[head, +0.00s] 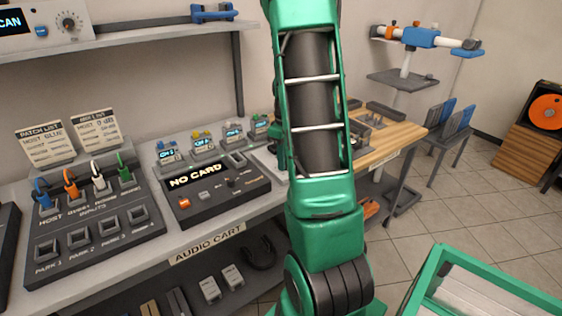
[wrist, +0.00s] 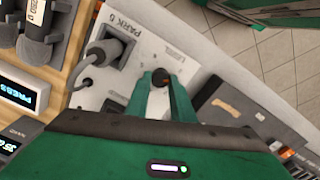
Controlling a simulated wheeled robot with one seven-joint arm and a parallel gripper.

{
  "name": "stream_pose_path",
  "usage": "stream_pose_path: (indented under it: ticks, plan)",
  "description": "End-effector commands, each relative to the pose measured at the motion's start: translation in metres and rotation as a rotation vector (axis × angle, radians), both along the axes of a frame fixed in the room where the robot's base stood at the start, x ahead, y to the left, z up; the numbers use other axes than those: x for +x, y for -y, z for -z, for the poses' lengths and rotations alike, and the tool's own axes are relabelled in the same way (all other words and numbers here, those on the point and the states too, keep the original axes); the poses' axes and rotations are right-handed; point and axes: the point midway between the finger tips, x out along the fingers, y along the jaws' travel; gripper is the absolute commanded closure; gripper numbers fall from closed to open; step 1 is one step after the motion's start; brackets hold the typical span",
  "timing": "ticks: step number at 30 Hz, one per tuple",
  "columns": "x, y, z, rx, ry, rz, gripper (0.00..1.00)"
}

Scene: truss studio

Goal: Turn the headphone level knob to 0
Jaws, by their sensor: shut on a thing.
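The headphone level knob (wrist: 160,77) is a small dark round knob on a pale grey panel (wrist: 145,38) in the wrist view. A label that looks like LEVEL is printed beside it. My gripper (wrist: 161,84) has its two green fingers on either side of the knob and is shut on it. The knob's pointer and scale marks cannot be made out, so its setting cannot be read. In the head view my green arm covers the middle of the cart, and both the knob and my fingertips are hidden.
In the wrist view a grey plug (wrist: 101,53) with a cable sits close to the knob. A dark box (wrist: 238,105) lies on the other side. In the head view the NO CARD recorder (head: 215,189) and the patch box (head: 92,222) stand left of my arm.

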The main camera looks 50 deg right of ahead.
Motion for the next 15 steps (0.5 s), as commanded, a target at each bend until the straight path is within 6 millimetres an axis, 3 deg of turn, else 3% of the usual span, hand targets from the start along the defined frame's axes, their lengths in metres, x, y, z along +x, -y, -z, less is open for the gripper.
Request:
stream_pose_path:
  ticks: [15]
  plan:
    - [0.004,0.0002,-0.0013,-0.006,0.008,-0.202,1.0]
